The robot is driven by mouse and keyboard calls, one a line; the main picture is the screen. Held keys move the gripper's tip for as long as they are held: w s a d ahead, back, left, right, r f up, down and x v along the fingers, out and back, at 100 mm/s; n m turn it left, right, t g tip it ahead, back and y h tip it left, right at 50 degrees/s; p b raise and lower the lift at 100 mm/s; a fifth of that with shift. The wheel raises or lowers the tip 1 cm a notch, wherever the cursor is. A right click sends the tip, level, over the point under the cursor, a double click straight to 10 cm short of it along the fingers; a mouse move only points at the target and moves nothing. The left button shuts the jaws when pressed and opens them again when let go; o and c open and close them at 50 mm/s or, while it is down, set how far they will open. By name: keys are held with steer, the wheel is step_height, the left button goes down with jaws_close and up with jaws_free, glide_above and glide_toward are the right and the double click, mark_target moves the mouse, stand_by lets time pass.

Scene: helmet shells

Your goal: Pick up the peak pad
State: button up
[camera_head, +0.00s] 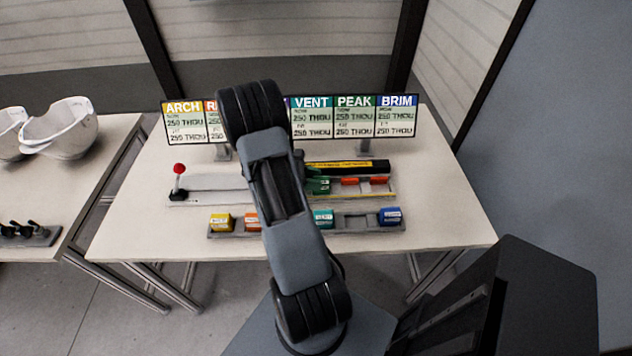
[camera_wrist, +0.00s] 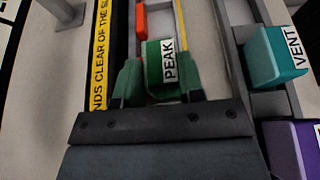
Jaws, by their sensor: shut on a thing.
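The peak pad (camera_wrist: 153,62) is a green block with a white label reading PEAK. In the wrist view it sits between the two green fingers of my gripper (camera_wrist: 158,85), which is shut on it. In the head view my gripper (camera_head: 318,185) shows as dark green beside my arm, at the long fixture behind the pad tray (camera_head: 300,232). The pad is over or in the fixture's channel; I cannot tell whether it touches. My arm hides part of the fixture and tray.
The tray holds yellow (camera_head: 220,222), orange (camera_head: 252,222), teal VENT (camera_head: 323,218) and blue (camera_head: 390,216) pads, with a gap between teal and blue. A purple pad (camera_wrist: 288,147) shows too. A red-knobbed lever (camera_head: 179,180) stands left. Signs (camera_head: 355,118) stand behind.

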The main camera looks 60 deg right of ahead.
steer(key=shift+r, duration=0.4)
steer(key=s+a+r, duration=0.6)
steer(key=a+r, duration=0.6)
steer(key=a, duration=0.1)
steer(key=w+n+t+h, duration=0.5)
steer(key=w+n+t, duration=0.7)
steer(key=w, duration=0.6)
steer(key=w+a+f+n+t+y, duration=0.2)
steer(key=w+a+n+t+y, duration=0.2)
steer(key=a, duration=0.5)
steer(key=w+a+f+n+t+y, duration=0.1)
steer(key=w+a+n+t+y, duration=0.4)
steer(key=w+a+n+t, duration=0.2)
steer(key=w+a+n, duration=0.1)
steer(key=a+n, duration=0.1)
steer(key=a, duration=0.1)
steer(key=shift+w+f+t, duration=0.2)
steer(key=shift+f+t, duration=0.2)
